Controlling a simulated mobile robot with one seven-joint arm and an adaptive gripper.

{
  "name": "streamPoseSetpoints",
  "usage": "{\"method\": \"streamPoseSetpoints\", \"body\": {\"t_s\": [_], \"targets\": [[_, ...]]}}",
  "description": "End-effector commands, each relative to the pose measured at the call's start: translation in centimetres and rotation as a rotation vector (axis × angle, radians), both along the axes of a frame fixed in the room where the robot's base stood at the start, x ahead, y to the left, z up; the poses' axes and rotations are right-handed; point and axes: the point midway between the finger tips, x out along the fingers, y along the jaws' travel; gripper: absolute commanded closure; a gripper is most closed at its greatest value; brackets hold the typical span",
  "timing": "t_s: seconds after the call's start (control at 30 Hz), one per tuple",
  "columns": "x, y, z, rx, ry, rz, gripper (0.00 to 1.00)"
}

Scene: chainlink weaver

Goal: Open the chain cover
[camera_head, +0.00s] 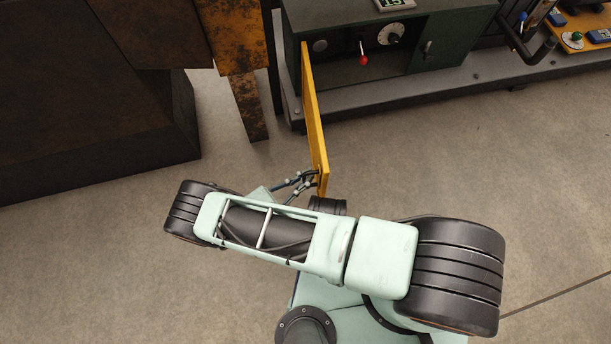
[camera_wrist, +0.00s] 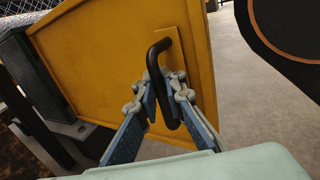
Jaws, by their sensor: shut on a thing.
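The chain cover is a yellow hinged panel (camera_head: 314,120), swung far out from the dark green machine cabinet (camera_head: 345,20) in the head view. Its face fills the middle of the wrist view (camera_wrist: 95,55). A black bar handle (camera_wrist: 154,66) sits on a small plate near the panel's edge. My gripper (camera_wrist: 168,112) is shut on the lower part of this handle, with its blue fingers on either side. In the head view my gripper (camera_head: 314,182) is at the panel's near end, partly hidden by my arm.
The open cabinet shows a red knob (camera_head: 363,60) and a dial (camera_head: 390,34). A rusty orange post (camera_head: 247,95) and a large dark machine base (camera_head: 90,130) stand left of the panel. The concrete floor (camera_head: 470,150) to the right is clear.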

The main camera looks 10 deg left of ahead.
Motion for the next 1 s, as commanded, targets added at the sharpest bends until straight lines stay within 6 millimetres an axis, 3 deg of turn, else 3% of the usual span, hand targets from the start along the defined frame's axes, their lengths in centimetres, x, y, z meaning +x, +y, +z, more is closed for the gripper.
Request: {"method": "streamPoseSetpoints", "body": {"t_s": [0.27,0.3,0.43,0.77,1.0], "targets": [[-0.5,-0.3,-0.2,-0.005,0.008,-0.008,1.00],[-0.5,-0.3,-0.2,-0.005,0.008,-0.009,0.89],[-0.4,-0.2,-0.1,-0.004,0.006,-0.007,0.75],[-0.4,0.1,-0.1,-0.002,0.003,-0.003,0.75],[-3.3,2.4,-0.1,0.003,0.003,0.000,0.75]]}}
